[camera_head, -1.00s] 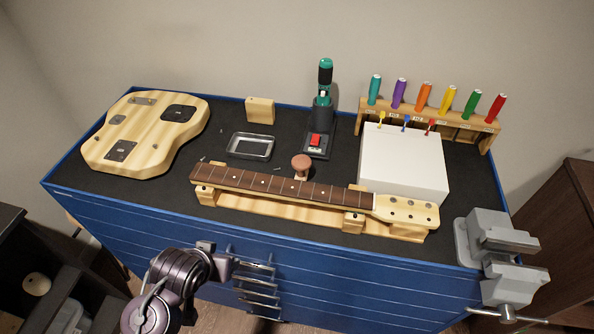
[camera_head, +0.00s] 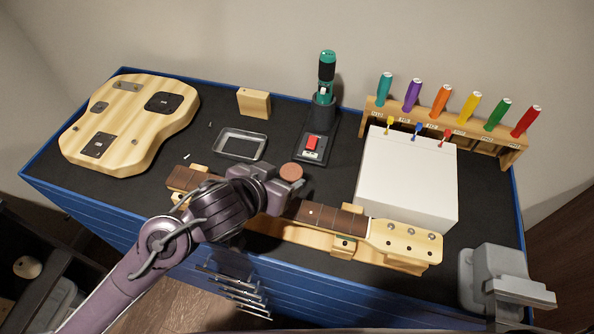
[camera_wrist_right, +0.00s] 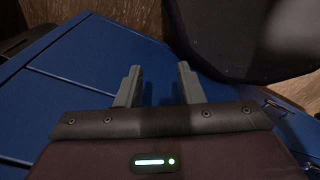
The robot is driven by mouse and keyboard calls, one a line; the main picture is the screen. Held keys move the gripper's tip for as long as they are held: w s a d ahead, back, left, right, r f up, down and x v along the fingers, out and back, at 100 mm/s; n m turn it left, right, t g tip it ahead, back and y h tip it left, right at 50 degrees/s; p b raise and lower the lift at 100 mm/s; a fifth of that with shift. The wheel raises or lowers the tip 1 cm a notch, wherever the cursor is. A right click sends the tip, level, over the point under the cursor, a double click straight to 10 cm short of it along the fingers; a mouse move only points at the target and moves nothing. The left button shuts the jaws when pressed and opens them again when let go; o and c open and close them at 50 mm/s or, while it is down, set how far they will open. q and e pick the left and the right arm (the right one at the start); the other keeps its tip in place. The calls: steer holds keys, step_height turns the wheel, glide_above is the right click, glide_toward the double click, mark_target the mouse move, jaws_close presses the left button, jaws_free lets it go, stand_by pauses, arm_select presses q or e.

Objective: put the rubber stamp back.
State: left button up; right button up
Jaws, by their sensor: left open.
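The rubber stamp (camera_head: 291,171), as far as I can tell, is the piece with a round reddish-brown knob standing behind the guitar neck (camera_head: 321,215) in the head view. Only its top shows; its lower part is hidden by my gripper. My left gripper (camera_head: 287,184) is open, with its fingers at the stamp, just below the knob in the picture. I cannot tell whether they touch it. My right gripper (camera_wrist_right: 158,85) shows in the right wrist view with its fingers apart and nothing between them, beside the blue cabinet (camera_wrist_right: 75,75).
A shallow metal tray (camera_head: 222,151) and a wooden block (camera_head: 254,102) are behind the neck. A green-black tool stands in a holder (camera_head: 316,146). A white box (camera_head: 400,185), a screwdriver rack (camera_head: 515,158), a grey vise (camera_head: 490,278) and a guitar body (camera_head: 125,140) surround them.

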mark_target(291, 172)
arm_select(q)
steer(key=x, duration=0.2)
steer(key=shift+w+d+f, duration=0.2)
steer(key=shift+f, duration=0.1)
steer(key=x, duration=0.3)
steer(key=shift+w+d+f, duration=0.1)
steer(key=shift+d, duration=0.05)
steer(key=shift+f, duration=0.1)
steer(key=c, duration=1.1)
arm_select(e)
steer(key=shift+s+a, duration=0.4)
steer(key=shift+s, duration=0.45)
